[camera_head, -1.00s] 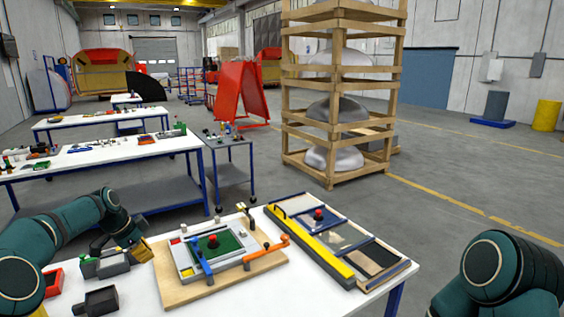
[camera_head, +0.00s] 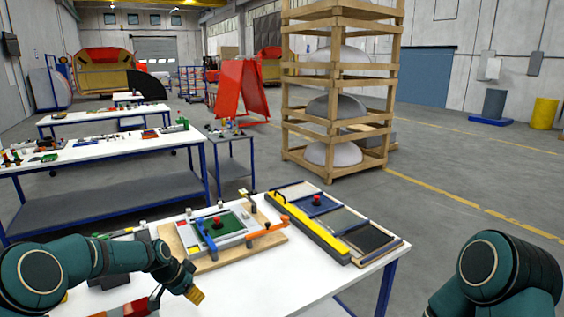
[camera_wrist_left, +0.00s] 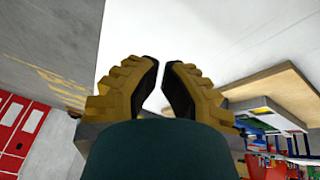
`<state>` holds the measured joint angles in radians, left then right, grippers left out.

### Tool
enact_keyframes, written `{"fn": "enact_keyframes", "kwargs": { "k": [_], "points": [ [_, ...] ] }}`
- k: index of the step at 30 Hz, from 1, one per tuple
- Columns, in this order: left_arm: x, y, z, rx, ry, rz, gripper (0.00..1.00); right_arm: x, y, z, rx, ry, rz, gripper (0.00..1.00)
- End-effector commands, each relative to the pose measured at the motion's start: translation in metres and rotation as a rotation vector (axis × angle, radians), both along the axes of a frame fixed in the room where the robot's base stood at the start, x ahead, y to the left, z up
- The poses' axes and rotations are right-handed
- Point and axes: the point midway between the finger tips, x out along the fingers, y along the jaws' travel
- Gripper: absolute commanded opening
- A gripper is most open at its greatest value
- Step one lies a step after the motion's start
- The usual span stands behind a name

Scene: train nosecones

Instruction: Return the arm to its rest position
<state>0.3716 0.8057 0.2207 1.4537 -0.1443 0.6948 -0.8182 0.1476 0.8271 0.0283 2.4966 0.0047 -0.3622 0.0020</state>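My left gripper (camera_head: 196,295) is low over the near edge of the white table (camera_head: 320,290), in front of the wooden board. Its yellow fingertips (camera_wrist_left: 160,65) nearly meet in the left wrist view, with nothing held between them. My left arm (camera_head: 75,262) comes in from the left, bent, and covers part of the table's left side. Part of my right arm (camera_head: 505,275) shows at the right edge; its gripper is out of view.
A wooden board (camera_head: 268,243) carries a grey frame with a green panel and clamps. Beside it lies a tray with a yellow bar (camera_head: 305,230). Grey and red items lie partly hidden by my left arm. A wooden rack (camera_head: 335,175) stands beyond.

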Motion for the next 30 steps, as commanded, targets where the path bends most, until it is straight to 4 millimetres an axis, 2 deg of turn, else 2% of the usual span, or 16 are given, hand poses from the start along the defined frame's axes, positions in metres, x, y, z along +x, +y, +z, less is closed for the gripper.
{"fn": "enact_keyframes", "kwargs": {
  "k": [1, 6, 11, 15, 18, 21, 24, 30],
  "points": [
    [-0.017, -0.024, -0.031, -0.02, 0.032, 0.035, 0.0, -0.001, 0.0, -0.011, -0.001, 0.003, 0.001, 0.0],
    [-0.077, -0.082, -0.102, -0.074, 0.114, 0.206, 0.0, -0.003, 0.001, -0.03, -0.002, 0.008, 0.003, 0.0],
    [-0.148, -0.12, -0.152, -0.107, 0.195, 0.374, 0.0, -0.004, 0.002, -0.048, -0.003, 0.012, 0.006, 0.0],
    [-0.217, -0.141, -0.184, -0.122, 0.263, 0.533, 0.0, -0.005, 0.003, -0.062, -0.005, 0.016, 0.008, 0.0],
    [-0.257, -0.147, -0.195, -0.124, 0.297, 0.628, 0.0, -0.006, 0.003, -0.07, -0.006, 0.018, 0.01, 0.0],
    [-0.284, -0.149, -0.199, -0.124, 0.316, 0.692, 0.0, -0.006, 0.003, -0.074, -0.007, 0.019, 0.011, 0.0],
    [-0.298, -0.149, -0.2, -0.124, 0.326, 0.728, 0.0, -0.006, 0.003, -0.076, -0.007, 0.019, 0.011, 0.0],
    [-0.302, -0.149, -0.199, -0.124, 0.328, 0.742, 0.0, -0.006, 0.004, -0.075, -0.007, 0.019, 0.011, 0.0]
  ]
}}
